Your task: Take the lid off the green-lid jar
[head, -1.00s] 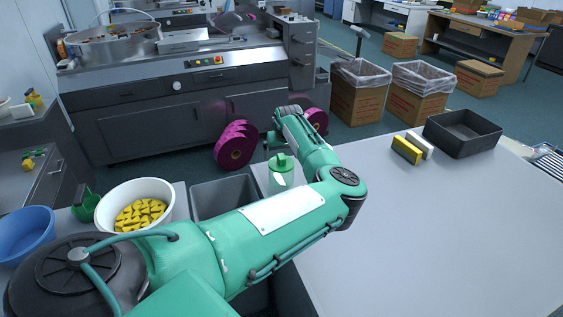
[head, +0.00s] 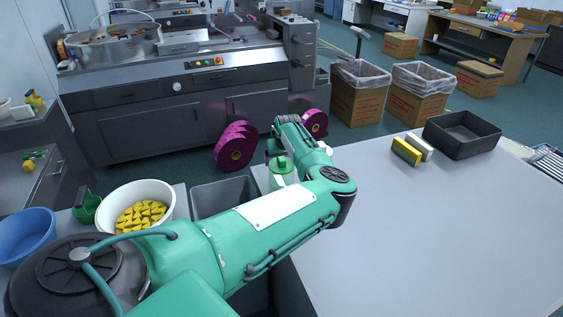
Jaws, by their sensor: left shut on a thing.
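The jar (head: 286,181) has a pale body and stands near the left edge of the grey table, partly hidden behind my left forearm. Its green lid (head: 281,164) shows at its top, with a small knob. My left gripper (head: 273,149) is at the lid, just beyond my bent wrist, and is shut on it. The fingertips are small and partly hidden, so the exact grip is unclear. I cannot tell whether the lid still touches the jar's rim. My right gripper is not in view.
A white bowl of yellow pieces (head: 169,199), a blue bowl (head: 24,236) and a grey bin (head: 222,193) are at left. A yellow block (head: 406,152), a white block (head: 420,146) and a black tray (head: 463,137) lie at the table's far side. The table's middle is clear.

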